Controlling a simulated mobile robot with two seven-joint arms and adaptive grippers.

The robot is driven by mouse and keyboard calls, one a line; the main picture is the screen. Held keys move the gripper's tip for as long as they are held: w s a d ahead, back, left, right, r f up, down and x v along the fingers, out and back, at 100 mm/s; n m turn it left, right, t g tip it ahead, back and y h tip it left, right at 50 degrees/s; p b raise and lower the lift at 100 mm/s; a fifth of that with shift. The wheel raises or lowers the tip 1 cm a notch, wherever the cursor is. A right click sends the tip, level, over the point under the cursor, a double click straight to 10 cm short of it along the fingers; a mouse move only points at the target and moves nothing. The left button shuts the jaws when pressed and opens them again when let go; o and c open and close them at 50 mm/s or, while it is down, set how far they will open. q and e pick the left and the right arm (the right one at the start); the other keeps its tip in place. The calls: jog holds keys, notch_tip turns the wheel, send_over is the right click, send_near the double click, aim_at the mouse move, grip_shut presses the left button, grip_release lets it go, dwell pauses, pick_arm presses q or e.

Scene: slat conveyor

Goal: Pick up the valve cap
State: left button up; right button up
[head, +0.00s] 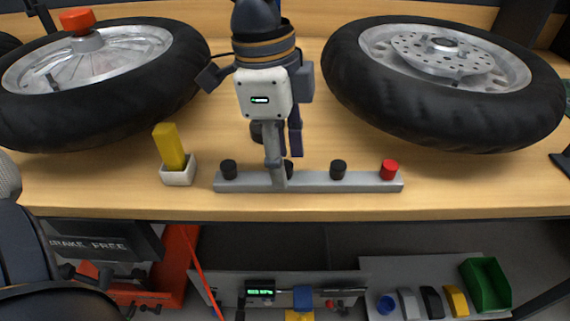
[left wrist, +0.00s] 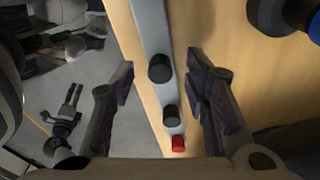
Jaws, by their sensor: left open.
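Several small round caps stand in a row on a grey metal bar (head: 312,186) near the table's front edge. They are a black cap at the left (head: 229,169), a black cap behind my left gripper (head: 289,170), another black cap (head: 338,169) and a red cap (head: 389,169). Which one is the valve cap I cannot tell. My left gripper (head: 284,168) points down at the bar, open and empty. In the left wrist view, my left gripper's fingers (left wrist: 160,85) stand apart on either side of a black cap (left wrist: 160,68). Contact is not visible.
A white holder (head: 178,175) with a yellow block (head: 169,146) stands left of the bar. Tyred wheels lie at the back left (head: 120,105) and back right (head: 440,105). Bare tabletop (head: 460,180) lies right of the bar. Below the edge are trays and a green bin (head: 487,284).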

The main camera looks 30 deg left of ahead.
pick_arm(q)
jog(key=c, duration=0.8)
